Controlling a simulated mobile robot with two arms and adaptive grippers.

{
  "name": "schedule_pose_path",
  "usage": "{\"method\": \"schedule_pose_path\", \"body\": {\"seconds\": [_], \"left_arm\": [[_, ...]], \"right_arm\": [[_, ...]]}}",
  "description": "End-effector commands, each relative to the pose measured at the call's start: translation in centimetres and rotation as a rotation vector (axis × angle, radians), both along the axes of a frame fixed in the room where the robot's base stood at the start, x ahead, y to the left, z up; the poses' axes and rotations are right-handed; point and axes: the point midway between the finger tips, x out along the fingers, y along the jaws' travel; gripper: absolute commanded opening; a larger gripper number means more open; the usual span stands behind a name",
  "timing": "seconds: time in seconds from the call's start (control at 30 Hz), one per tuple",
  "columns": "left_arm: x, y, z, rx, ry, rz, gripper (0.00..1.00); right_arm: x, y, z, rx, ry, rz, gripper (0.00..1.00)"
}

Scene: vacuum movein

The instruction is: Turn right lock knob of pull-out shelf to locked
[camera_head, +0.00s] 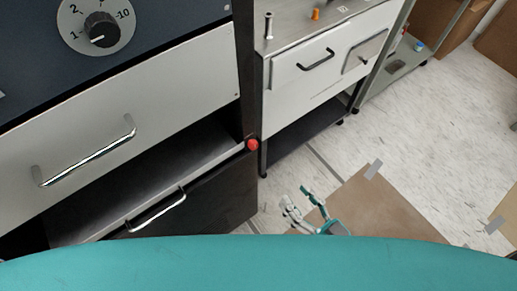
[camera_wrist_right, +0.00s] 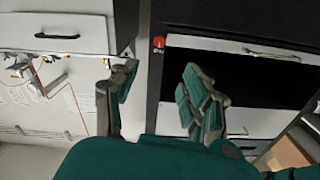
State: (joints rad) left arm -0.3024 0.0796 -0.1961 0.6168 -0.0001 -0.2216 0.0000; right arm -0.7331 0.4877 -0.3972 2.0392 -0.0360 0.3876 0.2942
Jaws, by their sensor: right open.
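The red lock knob (camera_head: 253,145) sits on the dark upright post at the right end of the pull-out shelf (camera_head: 200,159). It is small, and I cannot tell its turn angle. In the right wrist view the red knob (camera_wrist_right: 158,42) lies beyond the gap between my fingers, slightly above the tips. My right gripper (camera_head: 298,200) is low and to the right of the knob in the head view, apart from it and over the floor. Its fingers (camera_wrist_right: 160,72) are spread with nothing between them. My left gripper is not in view.
A drawer with a chrome handle (camera_head: 90,158) is above the shelf, and a lower chrome handle (camera_head: 155,210) is below. A white cabinet (camera_head: 310,75) with a black handle stands to the right. A brown board (camera_head: 375,208) lies on the floor. Open floor lies right of the cabinets.

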Motion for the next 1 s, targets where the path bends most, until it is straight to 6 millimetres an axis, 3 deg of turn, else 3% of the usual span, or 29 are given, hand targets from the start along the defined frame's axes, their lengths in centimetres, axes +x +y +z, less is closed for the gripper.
{"method": "schedule_pose_path", "body": {"seconds": [0.6, 0.8, 1.0], "left_arm": [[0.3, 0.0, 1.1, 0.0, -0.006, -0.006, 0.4], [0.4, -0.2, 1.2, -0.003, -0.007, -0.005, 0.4], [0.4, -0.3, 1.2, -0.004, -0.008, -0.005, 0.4]], "right_arm": [[10.6, 7.6, 0.2, -0.001, -0.003, -0.001, 0.47], [12.3, 8.9, 0.0, -0.001, 0.0, -0.001, 0.47], [12.7, 9.1, 0.0, -0.003, 0.001, -0.001, 0.47]]}}
